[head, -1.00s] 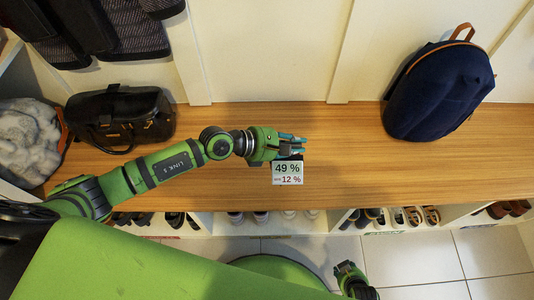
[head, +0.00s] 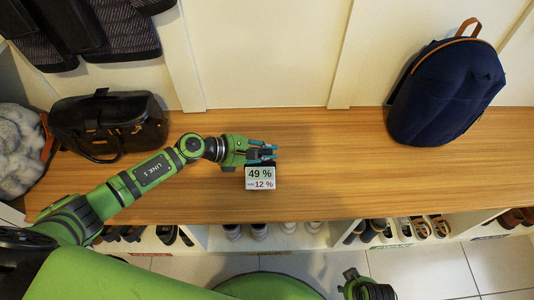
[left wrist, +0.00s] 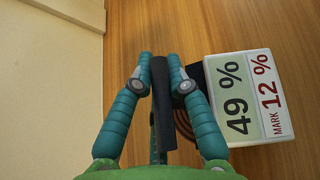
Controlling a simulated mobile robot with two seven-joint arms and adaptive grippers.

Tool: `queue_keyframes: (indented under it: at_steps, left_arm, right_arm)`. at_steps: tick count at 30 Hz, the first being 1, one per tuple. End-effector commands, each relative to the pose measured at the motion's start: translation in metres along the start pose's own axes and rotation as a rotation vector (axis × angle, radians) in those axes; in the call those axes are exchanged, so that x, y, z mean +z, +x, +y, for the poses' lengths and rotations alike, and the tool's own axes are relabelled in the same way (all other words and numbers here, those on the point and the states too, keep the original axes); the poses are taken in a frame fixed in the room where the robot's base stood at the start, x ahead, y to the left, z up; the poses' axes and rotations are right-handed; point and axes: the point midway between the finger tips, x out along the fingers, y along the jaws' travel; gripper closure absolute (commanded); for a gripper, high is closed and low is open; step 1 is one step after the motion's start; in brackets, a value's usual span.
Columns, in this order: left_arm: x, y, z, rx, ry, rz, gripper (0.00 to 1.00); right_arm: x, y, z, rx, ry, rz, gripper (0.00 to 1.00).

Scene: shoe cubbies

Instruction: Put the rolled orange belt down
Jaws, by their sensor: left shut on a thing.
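My left gripper (head: 270,152) is over the wooden bench, its teal fingers pointing right in the head view. In the left wrist view its fingers (left wrist: 162,86) are closed on a dark, narrow upright strip (left wrist: 162,115). No orange shows on the strip, and I cannot confirm that it is the belt. Dark curved bands (left wrist: 183,124) show partly behind the right finger. A white box reading "49 %" and "MARK 12 %" (head: 260,178) is beside the fingers; it also shows in the left wrist view (left wrist: 247,97). My right gripper (head: 362,286) is low in the head view, its fingers unclear.
The bench (head: 330,180) is bare to the right of my gripper. A black handbag (head: 120,122) and a grey fluffy item (head: 18,150) are at left, a navy backpack (head: 448,95) at right. Shoe cubbies with several shoes (head: 420,228) are below the front edge.

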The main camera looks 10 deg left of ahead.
Motion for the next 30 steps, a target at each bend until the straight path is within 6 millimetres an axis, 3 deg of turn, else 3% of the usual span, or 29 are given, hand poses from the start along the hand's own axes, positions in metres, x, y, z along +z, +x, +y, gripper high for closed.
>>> queue_keyframes:
  at_steps: [11, 12, 14, 26, 30]
  left_arm:
    - [-0.003, 0.002, -0.001, 0.001, 0.0, -0.002, 1.0]
    - [-0.004, 0.002, -0.001, 0.0, 0.0, 0.0, 0.79]
    - [-0.004, 0.002, -0.001, 0.0, 0.0, 0.0, 0.58]
    - [-0.002, 0.001, -0.001, 0.0, 0.0, 0.0, 0.58]
    - [-0.004, -0.019, -0.001, 0.0, 0.0, 0.003, 0.58]
  right_arm:
    - [-0.003, -0.004, 0.001, 0.001, 0.0, 0.002, 0.6]
    - [-0.004, -0.005, 0.001, 0.001, 0.001, 0.005, 0.6]
    - [-0.004, -0.006, 0.001, 0.001, 0.001, 0.005, 0.6]
    - [-0.005, -0.007, 0.0, 0.001, 0.0, 0.008, 0.6]
    - [-0.002, -0.002, 0.001, 0.001, 0.0, 0.005, 0.6]
